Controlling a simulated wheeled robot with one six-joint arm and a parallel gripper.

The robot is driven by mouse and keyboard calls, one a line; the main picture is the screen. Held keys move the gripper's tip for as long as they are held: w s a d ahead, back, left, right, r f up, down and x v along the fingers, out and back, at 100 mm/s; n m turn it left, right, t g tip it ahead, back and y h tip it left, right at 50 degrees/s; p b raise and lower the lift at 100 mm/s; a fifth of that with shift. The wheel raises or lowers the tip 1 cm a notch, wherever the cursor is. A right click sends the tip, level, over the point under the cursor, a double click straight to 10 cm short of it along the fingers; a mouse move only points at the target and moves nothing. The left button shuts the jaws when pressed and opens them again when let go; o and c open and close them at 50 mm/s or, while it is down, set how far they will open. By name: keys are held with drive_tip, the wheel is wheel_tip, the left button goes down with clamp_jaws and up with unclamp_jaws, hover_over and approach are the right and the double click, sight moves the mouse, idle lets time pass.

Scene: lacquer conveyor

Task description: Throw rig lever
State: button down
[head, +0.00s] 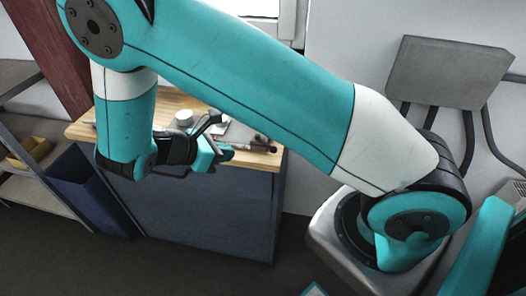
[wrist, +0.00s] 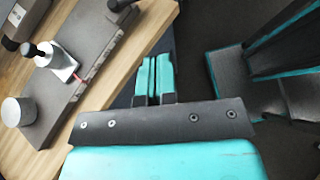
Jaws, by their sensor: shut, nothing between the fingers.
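In the wrist view, a grey rig plate (wrist: 95,50) lies on the wooden worktop. A silver metal bracket (wrist: 58,62) stands on it, with a black-knobbed lever (wrist: 32,50) sticking out to the left. My gripper (wrist: 153,62) is shut and empty, its teal fingers together. It is to the right of the plate, beyond the worktop's edge in this view, and apart from the lever. In the head view, my gripper (head: 228,153) is over the front part of the worktop, and my wrist hides part of the rig.
A grey cylinder (wrist: 18,111) sits at the plate's left edge. Another black knob (wrist: 118,4) shows at the top. The wooden worktop (head: 178,101) tops a dark blue cabinet (head: 215,215). A shelf with a blue bin (head: 88,190) stands left.

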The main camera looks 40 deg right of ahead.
drive_tip(key=p, duration=0.2)
approach(266, 143)
drive_tip(key=s+d+f, duration=0.1)
drive_tip(key=s+f, duration=0.2)
drive_tip(key=f, duration=0.1)
drive_tip(key=shift+s+d+f+p, duration=0.1)
drive_tip(key=shift+s+d+f, duration=0.05)
drive_tip(key=shift+d, duration=0.5)
drive_tip(key=shift+s+d+f+p, duration=0.1)
drive_tip(key=shift+s+d+f, duration=0.05)
drive_tip(key=shift+d, duration=0.5)
drive_tip(key=shift+s+d+f+p, duration=0.1)
drive_tip(key=shift+s+d+f, duration=0.1)
drive_tip(key=shift+d, duration=0.45)
